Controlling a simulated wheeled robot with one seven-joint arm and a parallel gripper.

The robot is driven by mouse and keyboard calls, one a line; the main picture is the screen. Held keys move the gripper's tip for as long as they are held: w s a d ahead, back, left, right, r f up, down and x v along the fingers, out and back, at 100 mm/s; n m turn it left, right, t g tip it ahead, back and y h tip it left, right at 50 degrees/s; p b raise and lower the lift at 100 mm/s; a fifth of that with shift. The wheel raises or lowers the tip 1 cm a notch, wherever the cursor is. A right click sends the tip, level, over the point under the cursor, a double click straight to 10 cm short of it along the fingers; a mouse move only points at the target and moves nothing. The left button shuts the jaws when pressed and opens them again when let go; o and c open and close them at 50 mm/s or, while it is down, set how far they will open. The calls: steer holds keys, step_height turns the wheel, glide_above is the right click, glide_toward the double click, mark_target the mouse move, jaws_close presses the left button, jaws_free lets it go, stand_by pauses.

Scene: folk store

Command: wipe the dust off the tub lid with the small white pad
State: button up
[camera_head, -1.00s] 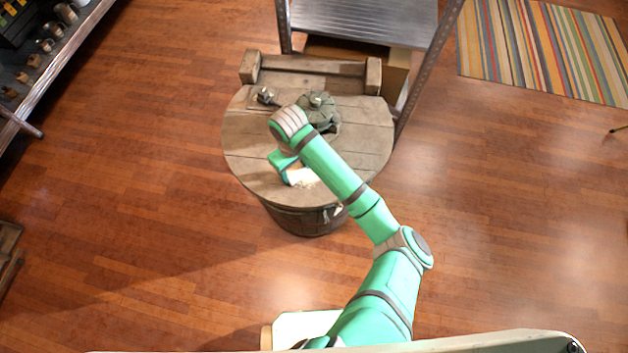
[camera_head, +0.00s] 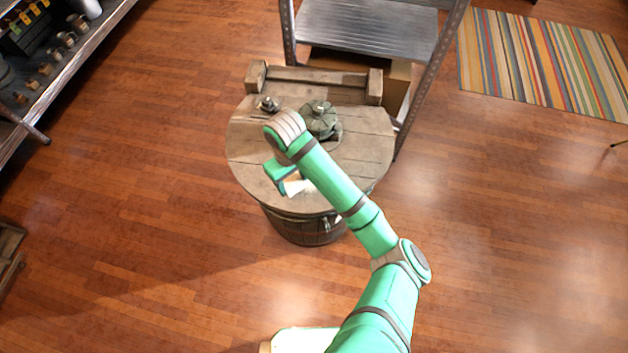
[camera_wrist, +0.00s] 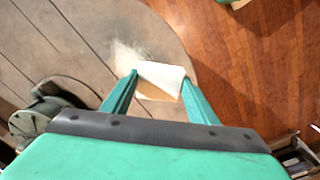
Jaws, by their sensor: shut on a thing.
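The tub lid (camera_head: 250,165) is a round top of grey-brown wooden planks on a dark wooden tub (camera_head: 300,230). My gripper (camera_head: 285,178) is over its front middle part, partly hidden by my arm. In the wrist view my gripper (camera_wrist: 160,88) is shut on the small white pad (camera_wrist: 163,74), which lies between the two green fingers. The pad (camera_head: 296,187) also shows as a white patch under the gripper in the head view. A pale smear of dust (camera_wrist: 128,55) lies on the lid just beside the pad. I cannot tell whether the pad touches the wood.
A dark green lumpy object (camera_head: 318,120) and a small dark item (camera_head: 268,104) sit at the lid's back. A wooden rail piece (camera_head: 315,78) is behind them. A metal shelf (camera_head: 365,28) stands behind the tub. Open floor (camera_head: 500,230) lies to the right.

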steer(key=shift+r, duration=1.35)
